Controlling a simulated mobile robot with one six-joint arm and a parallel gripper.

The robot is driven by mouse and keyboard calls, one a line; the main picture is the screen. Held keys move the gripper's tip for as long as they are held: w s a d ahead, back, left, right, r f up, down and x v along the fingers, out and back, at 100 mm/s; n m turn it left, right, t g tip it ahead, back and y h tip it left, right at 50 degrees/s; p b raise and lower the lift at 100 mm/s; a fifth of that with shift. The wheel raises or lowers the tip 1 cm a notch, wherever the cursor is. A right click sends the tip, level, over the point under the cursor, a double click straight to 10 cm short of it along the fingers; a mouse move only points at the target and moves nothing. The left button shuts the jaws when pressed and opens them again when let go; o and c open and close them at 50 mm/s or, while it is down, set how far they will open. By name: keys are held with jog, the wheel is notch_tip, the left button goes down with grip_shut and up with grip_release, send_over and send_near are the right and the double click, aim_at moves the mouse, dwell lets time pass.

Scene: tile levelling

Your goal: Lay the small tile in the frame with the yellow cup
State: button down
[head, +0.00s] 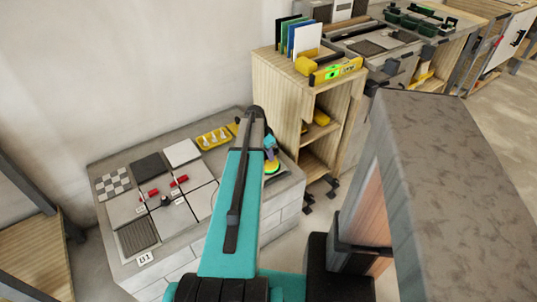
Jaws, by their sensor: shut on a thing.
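My gripper (270,153) is at the right end of the grey tile bench, small in view and partly covered by my turquoise arm. It is shut on the yellow cup (272,168), a round yellow-green piece just below it. The fingers are too small to make out, and I cannot tell whether the cup touches the bench. Several square tiles lie on the bench: a checkered one (113,184), a dark one (149,167), a white one (182,152) and a ribbed grey one (138,236). I cannot tell which is the small tile or where the frame is.
Red clips (180,181) and a dark knob (165,201) stand among the pale tiles. A yellow tray (216,137) with pale pegs lies at the back of the bench. A wooden shelf (335,115) with a yellow level (338,71) on top stands behind to the right.

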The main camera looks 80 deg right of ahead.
jog(key=shift+f+b, duration=0.35)
jog(key=shift+f, duration=0.3)
dwell(1.3)
jog(key=c, duration=1.6)
grip_release()
jog(key=shift+o, duration=0.2)
jog(key=v, duration=1.3)
jog(key=shift+r, duration=0.4)
jog(key=shift+w+a, duration=0.1)
jog(key=shift+w, duration=0.05)
